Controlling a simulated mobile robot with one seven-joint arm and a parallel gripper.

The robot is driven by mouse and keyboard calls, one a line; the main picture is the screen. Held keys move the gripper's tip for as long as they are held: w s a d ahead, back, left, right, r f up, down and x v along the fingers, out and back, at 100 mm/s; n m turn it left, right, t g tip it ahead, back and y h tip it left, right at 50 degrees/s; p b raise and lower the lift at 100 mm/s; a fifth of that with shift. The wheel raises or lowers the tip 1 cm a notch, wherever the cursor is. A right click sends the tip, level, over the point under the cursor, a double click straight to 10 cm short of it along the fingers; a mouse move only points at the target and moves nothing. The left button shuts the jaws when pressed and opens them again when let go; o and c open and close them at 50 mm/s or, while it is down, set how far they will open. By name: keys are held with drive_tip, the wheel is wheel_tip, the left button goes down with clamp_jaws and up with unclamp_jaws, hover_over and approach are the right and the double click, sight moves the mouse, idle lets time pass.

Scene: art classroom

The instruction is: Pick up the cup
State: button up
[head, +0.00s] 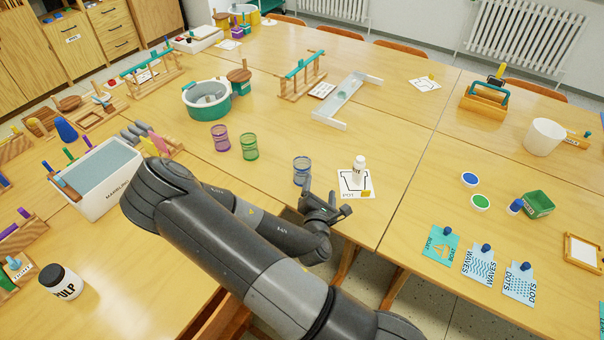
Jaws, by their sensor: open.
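Three see-through ribbed cups stand on the table. The blue cup (302,170) is nearest my gripper, the green cup (249,147) is left of it, and the purple cup (220,138) is farther left. My gripper (327,203) is open and empty near the front edge of the table, just below and right of the blue cup in the picture. It appears apart from the cup. I cannot tell its exact height above the table. The blue cup looks upright, with its lower edge close to one finger.
A teal tub (205,100), a white trough (345,103) and a wooden rack (301,77) stand farther back. The table right of the POT card is clear.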

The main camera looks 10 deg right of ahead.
sight(304, 172)
drive_tip(key=n+y, duration=0.1)
drive_tip(key=n, duration=0.1)
drive_tip(key=a+n+t, duration=0.1)
drive_tip(key=n, duration=0.1)
drive_tip(key=n+y, duration=0.1)
drive_tip(key=n, duration=0.1)
drive_tip(key=shift+w+a+f+t+y, duration=0.15)
drive_tip(key=shift+a+t+y, duration=0.15)
drive_tip(key=n, duration=0.1)
drive_tip(key=a+n+y, duration=0.1)
drive_tip(key=n, duration=0.1)
drive_tip(key=n+y, duration=0.1)
drive_tip(key=n, duration=0.1)
drive_tip(key=shift+w+a+f, duration=0.1)
drive_tip(key=shift+a+f, duration=0.2)
drive_tip(key=shift+w+a+y, duration=0.1)
drive_tip(key=shift+w+y, duration=0.1)
drive_tip(key=shift+y, duration=0.1)
drive_tip(key=shift+n, duration=0.3)
drive_tip(key=w, duration=1)
drive_tip(key=shift+w+d+r, duration=0.1)
drive_tip(key=shift+w+d, duration=0.15)
drive_tip(key=shift+c, duration=0.6)
drive_tip(key=c, duration=0.9)
drive_tip(key=shift+c, duration=0.2)
drive_tip(key=shift+r, duration=0.15)
